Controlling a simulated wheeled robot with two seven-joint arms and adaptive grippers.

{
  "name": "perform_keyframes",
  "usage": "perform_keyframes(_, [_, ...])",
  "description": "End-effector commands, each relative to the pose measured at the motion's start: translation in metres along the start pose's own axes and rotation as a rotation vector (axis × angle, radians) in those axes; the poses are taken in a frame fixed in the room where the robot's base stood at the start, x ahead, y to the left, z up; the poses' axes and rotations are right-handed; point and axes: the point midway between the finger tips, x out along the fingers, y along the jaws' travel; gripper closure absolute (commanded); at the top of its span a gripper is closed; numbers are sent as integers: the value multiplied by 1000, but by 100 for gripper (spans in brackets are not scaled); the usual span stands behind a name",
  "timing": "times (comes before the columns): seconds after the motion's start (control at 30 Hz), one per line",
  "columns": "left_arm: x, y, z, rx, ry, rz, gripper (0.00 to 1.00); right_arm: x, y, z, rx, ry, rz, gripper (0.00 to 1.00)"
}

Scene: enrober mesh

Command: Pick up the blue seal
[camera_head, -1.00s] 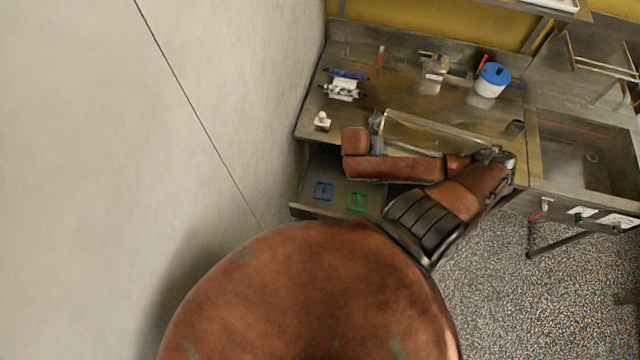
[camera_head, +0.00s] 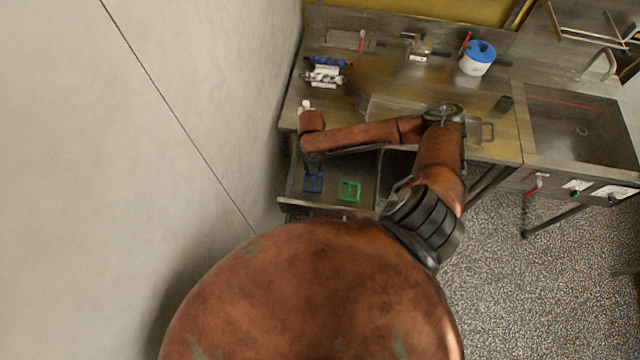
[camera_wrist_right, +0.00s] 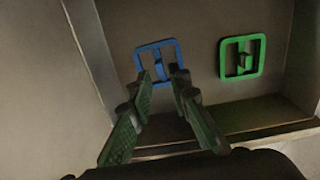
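The blue seal (camera_head: 313,183) is a flat square frame with a bar in its middle. It lies in the open drawer (camera_head: 292,196) at the left. In the right wrist view the blue seal (camera_wrist_right: 150,48) is just beyond my fingertips. My right gripper (camera_wrist_right: 160,75) is open, with its two fingers apart and nothing between them. In the head view my right gripper (camera_head: 313,168) hangs over the drawer, just above the blue seal and partly covering it. My left gripper is not in view.
A green seal (camera_head: 349,190) lies in the drawer to the right of the blue one; it also shows in the right wrist view (camera_wrist_right: 242,57). The drawer walls (camera_wrist_right: 92,60) rise close by. A blue-lidded pot (camera_head: 477,60) stands on the counter (camera_head: 400,75).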

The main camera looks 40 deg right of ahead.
Motion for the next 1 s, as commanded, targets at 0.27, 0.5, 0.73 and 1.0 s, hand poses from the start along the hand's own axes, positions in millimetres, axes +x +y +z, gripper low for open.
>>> perform_keyframes(0.27, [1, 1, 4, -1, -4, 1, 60, 25, 6, -3, 2, 14, 8, 83])
perform_keyframes(0.5, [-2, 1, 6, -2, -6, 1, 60, 55, 4, -11, 3, 14, 6, 83])
perform_keyframes(0.73, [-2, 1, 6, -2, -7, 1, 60, 78, 4, -12, 2, 11, 7, 83])
perform_keyframes(1.0, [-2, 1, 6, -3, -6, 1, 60, 79, 5, -11, 1, 10, 7, 85])
